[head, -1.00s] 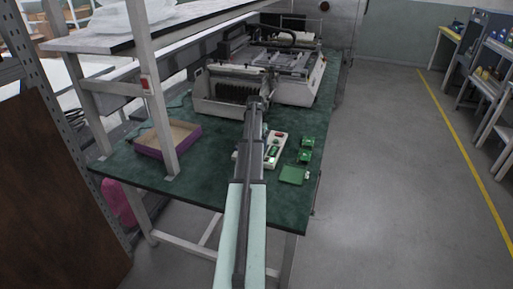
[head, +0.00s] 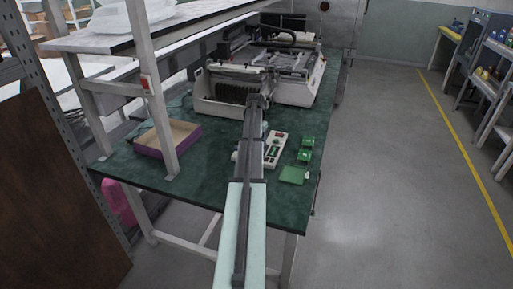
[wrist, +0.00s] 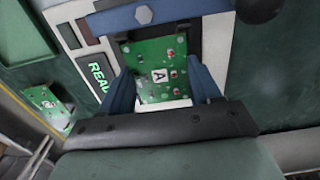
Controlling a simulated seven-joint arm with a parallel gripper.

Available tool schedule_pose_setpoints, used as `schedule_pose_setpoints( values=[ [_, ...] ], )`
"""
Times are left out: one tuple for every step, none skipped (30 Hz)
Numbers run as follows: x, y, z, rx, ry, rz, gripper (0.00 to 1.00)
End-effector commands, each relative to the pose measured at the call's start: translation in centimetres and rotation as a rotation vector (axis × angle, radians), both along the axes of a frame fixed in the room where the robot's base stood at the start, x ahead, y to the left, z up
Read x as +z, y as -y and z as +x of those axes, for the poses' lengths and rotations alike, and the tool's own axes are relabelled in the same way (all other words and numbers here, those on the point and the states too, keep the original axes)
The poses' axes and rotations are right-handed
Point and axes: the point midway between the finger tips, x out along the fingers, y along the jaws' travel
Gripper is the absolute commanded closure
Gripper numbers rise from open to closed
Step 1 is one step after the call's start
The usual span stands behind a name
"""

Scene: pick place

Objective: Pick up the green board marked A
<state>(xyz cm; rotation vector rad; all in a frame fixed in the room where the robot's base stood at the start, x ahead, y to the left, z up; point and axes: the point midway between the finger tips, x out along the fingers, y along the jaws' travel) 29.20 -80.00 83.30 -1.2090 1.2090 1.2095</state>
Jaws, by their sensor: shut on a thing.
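The green board marked A (wrist: 160,68) shows in the wrist view, with a white label bearing the letter A and small red and pale parts on it. My gripper (wrist: 164,88) has its blue fingers on the board's left and right edges and is shut on it. The board is over or at a pale panel; I cannot tell whether it is clear of it. In the head view my arm hides the gripper and this board.
A pale panel (head: 275,149) with coloured parts lies right of my arm. Green boards (head: 306,142) (head: 291,175) lie further right near the table (head: 210,182) edge. A purple-sided box (head: 181,151) stands left; a large machine (head: 291,88) stands behind.

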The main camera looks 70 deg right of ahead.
Motion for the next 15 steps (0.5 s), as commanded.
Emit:
schedule_pose_setpoints(
  values=[
    [0.3, 0.0, 0.0, 0.0, 0.0, 0.0, 0.59],
    [0.4, 0.0, 0.0, 0.0, 0.0, -0.001, 0.59],
    [0.6, 0.0, 0.0, 0.0, 0.0, -0.001, 0.59],
    [0.8, 0.0, 0.0, 0.0, 0.0, -0.001, 0.59],
    [0.9, 0.0, 0.0, 0.0, 0.0, -0.001, 0.59],
    [1.1, 0.0, 0.0, 0.0, 0.0, -0.001, 0.59],
    [1.3, 0.0, 0.0, 0.0, 0.0, -0.001, 0.59],
    [1.4, 0.0, 0.0, 0.0, 0.0, -0.001, 0.59],
    [1.6, 0.0, 0.0, 0.0, 0.0, -0.001, 0.59],
    [1.8, 0.0, 0.0, 0.0, 0.0, -0.001, 0.59],
    [1.9, 0.0, 0.0, 0.0, 0.0, -0.001, 0.59],
    [2.1, 0.0, 0.0, 0.0, 0.0, -0.001, 0.59],
    [2.3, 0.0, 0.0, 0.0, 0.0, -0.001, 0.59],
    [2.4, 0.0, 0.0, 0.0, 0.0, -0.001, 0.59],
    [2.6, 0.0, 0.0, 0.0, 0.0, 0.0, 0.59]
  ],
)
